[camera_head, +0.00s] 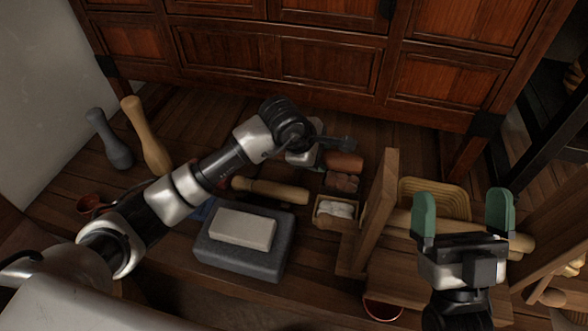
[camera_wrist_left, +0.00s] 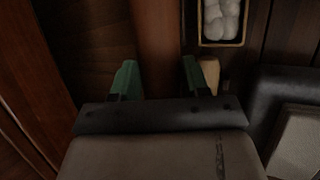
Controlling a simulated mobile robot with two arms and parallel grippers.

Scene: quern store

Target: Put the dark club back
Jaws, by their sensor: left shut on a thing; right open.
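My left gripper (camera_head: 312,157) reaches in over the floor below the cabinet; its green fingers (camera_wrist_left: 160,80) show in the left wrist view. They are shut on a dark reddish-brown club (camera_wrist_left: 156,35), which runs away from the gripper. In the head view only a blunt reddish-brown end (camera_head: 344,161) shows past the gripper; the rest is hidden. A grey club (camera_head: 110,140) and a pale wooden club (camera_head: 147,135) stand upright at the left. My right gripper (camera_head: 463,208) is open and empty at the right.
A pale wooden roller (camera_head: 270,190) lies near a dark grey slab (camera_head: 212,252) bearing a light block (camera_head: 243,229). A small box of white lumps (camera_head: 335,211) stands beside an upright board (camera_head: 378,205). A wooden cabinet (camera_head: 225,50) closes off the back.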

